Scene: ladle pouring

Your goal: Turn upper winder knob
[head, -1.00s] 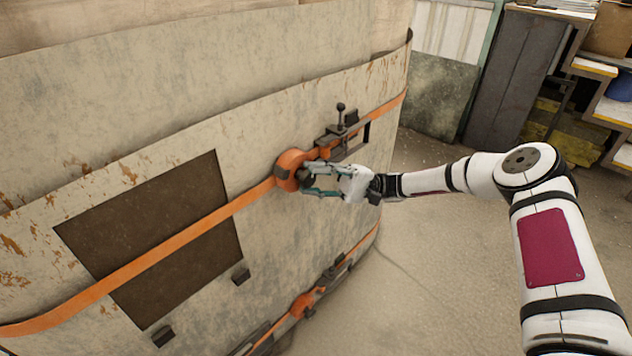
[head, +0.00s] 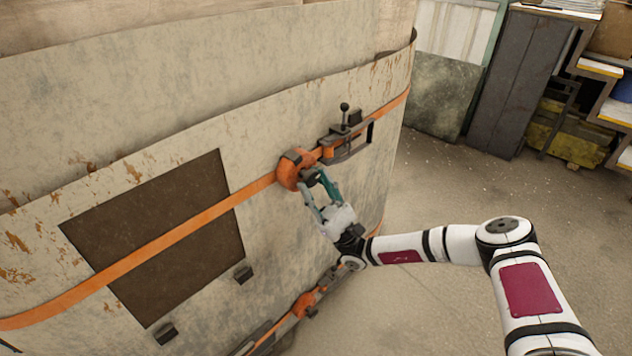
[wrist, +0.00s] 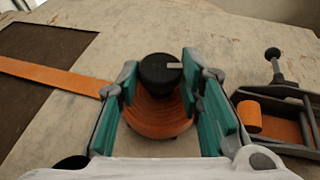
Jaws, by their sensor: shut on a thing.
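The upper winder (head: 287,172) is an orange round housing on the orange strap around the large worn, pale drum. Its dark round knob (wrist: 160,72), with a pale mark on its right side, sits between my fingertips in the wrist view. The orange winder body (wrist: 155,118) shows below the knob. My gripper (head: 312,183) reaches the winder from the lower right, and its teal fingers are shut on the knob. In the head view the fingers mostly hide the knob.
A dark buckle with an upright lever (head: 345,125) sits on the strap just right of the winder. A lower winder (head: 304,302) is on a second strap below. A brown panel (head: 155,240) is at left. The floor (head: 430,190) at right is clear.

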